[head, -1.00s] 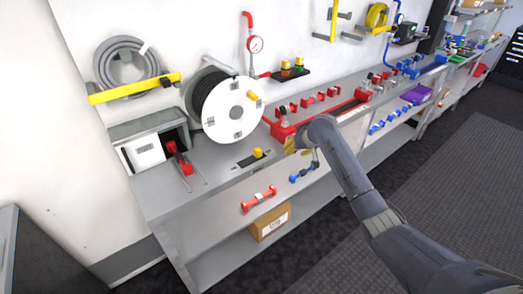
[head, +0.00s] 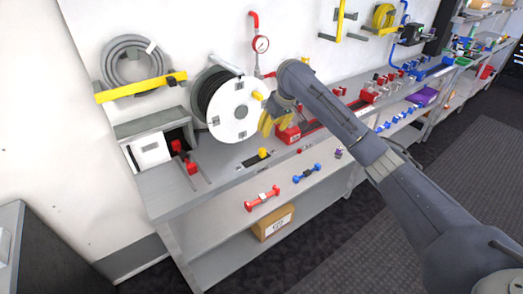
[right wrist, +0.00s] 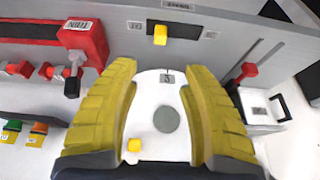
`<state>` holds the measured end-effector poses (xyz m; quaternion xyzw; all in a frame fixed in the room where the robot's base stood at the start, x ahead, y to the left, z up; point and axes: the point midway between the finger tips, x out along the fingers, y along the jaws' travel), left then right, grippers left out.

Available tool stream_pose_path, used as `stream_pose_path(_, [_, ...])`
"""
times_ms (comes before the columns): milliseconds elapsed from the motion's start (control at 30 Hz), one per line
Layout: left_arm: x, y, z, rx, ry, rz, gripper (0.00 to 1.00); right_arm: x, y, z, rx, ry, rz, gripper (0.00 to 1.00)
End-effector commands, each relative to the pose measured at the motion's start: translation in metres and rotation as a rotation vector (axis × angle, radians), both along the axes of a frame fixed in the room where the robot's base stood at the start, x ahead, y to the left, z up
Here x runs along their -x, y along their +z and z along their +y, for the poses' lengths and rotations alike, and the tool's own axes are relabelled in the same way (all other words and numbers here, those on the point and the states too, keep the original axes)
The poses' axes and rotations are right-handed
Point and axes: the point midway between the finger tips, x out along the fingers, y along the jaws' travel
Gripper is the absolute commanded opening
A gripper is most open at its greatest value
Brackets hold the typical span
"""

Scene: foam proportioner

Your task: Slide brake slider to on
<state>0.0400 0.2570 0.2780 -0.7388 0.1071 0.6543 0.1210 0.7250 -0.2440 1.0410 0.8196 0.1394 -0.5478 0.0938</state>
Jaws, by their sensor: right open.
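The brake slider is likely the yellow knob (head: 263,153) on a dark slotted plate (head: 249,161) in the bench top, before the hose reel. In the head view the knob sits at the slot's right end. It also shows in the right wrist view (right wrist: 160,35), at the left end of the slot, beyond the fingertips. My right gripper (head: 270,124) has yellow fingers and is open and empty, above the bench at the reel's right side. In the right wrist view its fingers (right wrist: 160,85) are spread before the white reel face, apart from the knob. My left gripper is not in view.
The white hose reel (head: 228,122) stands behind the plate, with a yellow crank knob (head: 256,95). A red lever (head: 191,167) rises from a slot at left. A red block (head: 288,134) is right of the gripper. Red and blue dumbbell-shaped parts lie on the shelf below.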

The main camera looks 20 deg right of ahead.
Motion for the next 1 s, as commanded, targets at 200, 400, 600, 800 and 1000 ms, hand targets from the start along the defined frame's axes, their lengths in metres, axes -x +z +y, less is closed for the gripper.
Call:
stream_pose_path(200, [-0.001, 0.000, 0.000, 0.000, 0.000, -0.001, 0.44, -0.013, -0.039, 0.006, -0.002, -0.002, 0.005, 0.45])
stream_pose_path(400, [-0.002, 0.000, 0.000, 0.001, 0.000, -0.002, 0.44, -0.027, -0.072, 0.011, -0.004, -0.002, 0.005, 0.45])
stream_pose_path(600, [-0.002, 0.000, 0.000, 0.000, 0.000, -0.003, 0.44, -0.039, -0.103, 0.015, -0.003, -0.003, 0.004, 0.45])
stream_pose_path(800, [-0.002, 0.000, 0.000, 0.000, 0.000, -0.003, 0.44, -0.049, -0.125, 0.018, -0.004, -0.003, 0.002, 0.45])
stream_pose_path(1000, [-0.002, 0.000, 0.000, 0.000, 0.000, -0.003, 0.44, -0.053, -0.137, 0.019, -0.001, -0.001, 0.002, 0.45])
